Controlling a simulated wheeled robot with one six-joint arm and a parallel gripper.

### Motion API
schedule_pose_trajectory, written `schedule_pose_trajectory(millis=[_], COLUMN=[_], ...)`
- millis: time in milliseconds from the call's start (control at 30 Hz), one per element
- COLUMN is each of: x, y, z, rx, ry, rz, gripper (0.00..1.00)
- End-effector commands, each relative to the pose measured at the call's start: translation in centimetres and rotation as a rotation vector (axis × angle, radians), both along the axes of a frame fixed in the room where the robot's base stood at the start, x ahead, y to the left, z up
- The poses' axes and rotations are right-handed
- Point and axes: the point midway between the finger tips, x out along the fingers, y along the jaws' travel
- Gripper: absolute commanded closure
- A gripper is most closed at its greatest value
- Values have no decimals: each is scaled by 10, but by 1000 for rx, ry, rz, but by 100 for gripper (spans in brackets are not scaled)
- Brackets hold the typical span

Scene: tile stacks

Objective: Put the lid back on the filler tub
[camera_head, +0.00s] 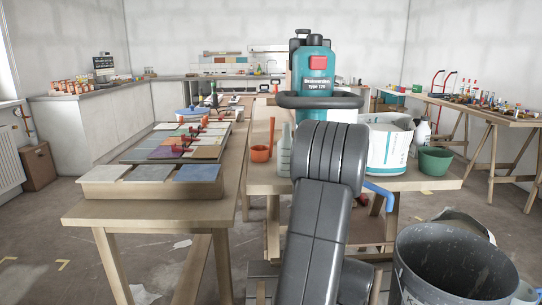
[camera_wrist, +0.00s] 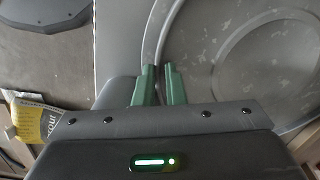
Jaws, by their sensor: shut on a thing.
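In the head view, my arm hides my gripper, and I cannot make out the lid. The white filler tub (camera_head: 387,150) with a teal-marked label stands on the middle table, just right of my arm. My arm covers part of its left side. I cannot tell where the lid is relative to the tub.
A teal machine (camera_head: 316,88) shows above my arm. A green bucket (camera_head: 435,160) stands right of the tub, and an orange pot (camera_head: 260,154) to the left. A large dark bucket (camera_head: 455,270) is at the front right. A yellow packet (camera_wrist: 32,118) lies left in the wrist view.

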Motion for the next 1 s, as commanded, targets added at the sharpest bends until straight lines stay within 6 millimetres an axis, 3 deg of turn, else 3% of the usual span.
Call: schedule_pose_trajectory(millis=[467,1000], x=[-5,-4], y=[1,0], z=[0,42], rx=[6,4], ry=[14,11], rz=[-5,-3], gripper=[100,100])
